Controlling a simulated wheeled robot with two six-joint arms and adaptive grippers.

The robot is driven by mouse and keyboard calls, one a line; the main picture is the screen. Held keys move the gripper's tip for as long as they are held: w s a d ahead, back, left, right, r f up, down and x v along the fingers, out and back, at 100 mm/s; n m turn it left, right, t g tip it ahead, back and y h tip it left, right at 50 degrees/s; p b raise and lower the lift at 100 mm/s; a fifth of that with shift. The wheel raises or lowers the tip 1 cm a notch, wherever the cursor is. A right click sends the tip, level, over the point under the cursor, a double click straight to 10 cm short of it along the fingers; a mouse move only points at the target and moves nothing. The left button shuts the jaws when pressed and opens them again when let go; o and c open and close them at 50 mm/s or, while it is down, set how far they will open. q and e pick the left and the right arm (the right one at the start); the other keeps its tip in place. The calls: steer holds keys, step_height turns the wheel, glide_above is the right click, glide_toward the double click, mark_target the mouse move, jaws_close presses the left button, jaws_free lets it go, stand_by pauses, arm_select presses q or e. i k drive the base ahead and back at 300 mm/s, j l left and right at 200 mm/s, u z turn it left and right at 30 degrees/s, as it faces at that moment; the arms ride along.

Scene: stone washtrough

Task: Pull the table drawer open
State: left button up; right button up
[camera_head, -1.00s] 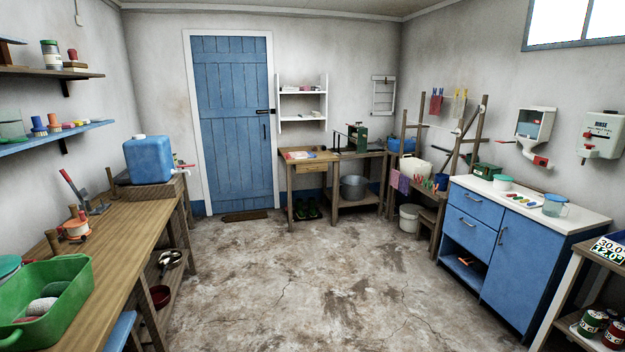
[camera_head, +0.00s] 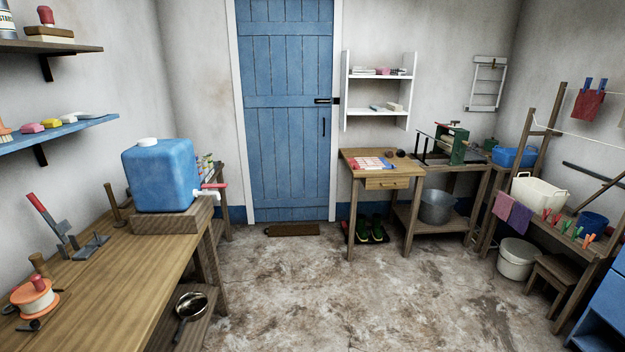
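A small wooden table (camera_head: 358,159) stands against the back wall, right of the blue door. Its drawer (camera_head: 388,183) is in the front under the top and looks shut, with a small knob on its face. A colourful sheet and small dark items lie on the tabletop. Neither of my grippers shows in the head view.
A long workbench (camera_head: 120,285) with a blue water container (camera_head: 160,175) runs along the left. A bench with a green press (camera_head: 450,146) adjoins the table on the right. A white bucket (camera_head: 516,259) and stool stand further right. The middle floor (camera_head: 330,290) is clear.

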mark_target(384, 182)
steer(key=i, duration=3.15)
